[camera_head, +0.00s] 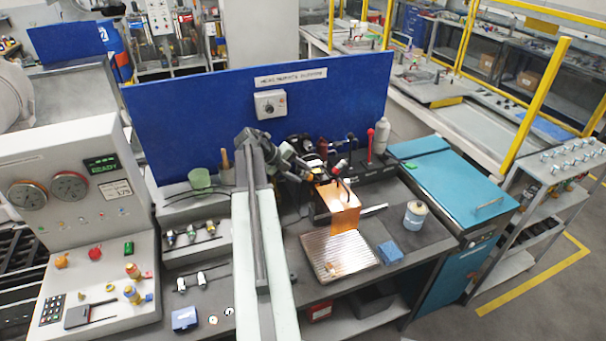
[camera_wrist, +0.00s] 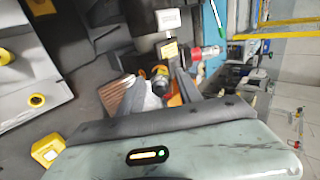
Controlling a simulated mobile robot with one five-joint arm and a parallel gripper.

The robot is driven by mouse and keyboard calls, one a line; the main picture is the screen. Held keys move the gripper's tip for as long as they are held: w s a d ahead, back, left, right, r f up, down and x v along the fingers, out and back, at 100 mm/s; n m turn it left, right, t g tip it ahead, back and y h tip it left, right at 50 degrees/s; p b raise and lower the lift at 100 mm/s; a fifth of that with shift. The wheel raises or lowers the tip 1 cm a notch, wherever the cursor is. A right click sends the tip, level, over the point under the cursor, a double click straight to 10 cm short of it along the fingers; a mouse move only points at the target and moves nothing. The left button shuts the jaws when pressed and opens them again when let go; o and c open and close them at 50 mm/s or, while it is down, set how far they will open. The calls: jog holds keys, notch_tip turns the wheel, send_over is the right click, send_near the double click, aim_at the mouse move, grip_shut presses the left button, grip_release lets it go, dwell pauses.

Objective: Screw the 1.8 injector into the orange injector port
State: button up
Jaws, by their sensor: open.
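My gripper (camera_head: 322,168) is at the end of my arm above the middle of the workbench, small and partly hidden by dark parts. In the wrist view my gripper (camera_wrist: 166,82) has dark jaws standing apart. A small yellow-orange and dark part (camera_wrist: 160,78) shows between or just beyond them; I cannot tell whether the jaws touch it. I cannot tell whether it is the 1.8 injector, as no label is readable. I cannot make out the orange injector port for certain.
A ribbed metal tray (camera_head: 338,262), a blue block (camera_head: 390,253) and a white jar (camera_head: 415,215) are on the bench. A blue panel (camera_head: 200,125) stands behind. A gauge console (camera_head: 85,225) is left, a teal cabinet (camera_head: 455,190) right. Small parts lie on racks (camera_head: 195,250).

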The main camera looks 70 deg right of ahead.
jog(key=n, duration=0.4)
jog(key=shift+n, duration=0.3)
jog(key=n, duration=0.3)
jog(key=shift+n, duration=0.4)
jog(key=n, duration=0.3)
jog(key=shift+n, duration=0.3)
jog(key=shift+n, duration=0.8)
jog(key=n, duration=0.8)
jog(key=shift+n, duration=1.2)
